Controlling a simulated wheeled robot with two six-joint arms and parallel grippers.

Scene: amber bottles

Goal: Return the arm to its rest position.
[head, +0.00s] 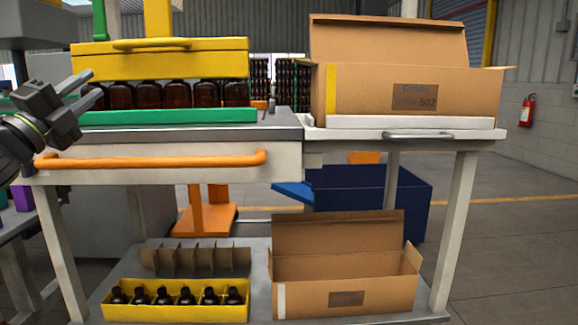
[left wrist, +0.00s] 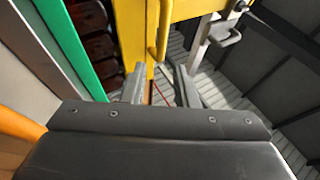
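My left gripper (head: 86,90) is at the left edge of the head view, in front of the left end of the upper table. Its two fingers are apart with nothing between them. In the left wrist view the fingers (left wrist: 160,85) also stand apart, with the yellow cover (left wrist: 150,40) beyond them. In the head view, the yellow cover (head: 200,62) with its yellow handle is above a row of amber bottles (head: 150,95) on a green tray (head: 180,117). My right gripper is not in view.
An open cardboard box (head: 400,75) stands on the white side table at right. An orange handle (head: 155,159) runs along the table front. The lower shelf holds a yellow crate (head: 175,314) of bottles, a cardboard divider (head: 195,259) and another open box (head: 345,285).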

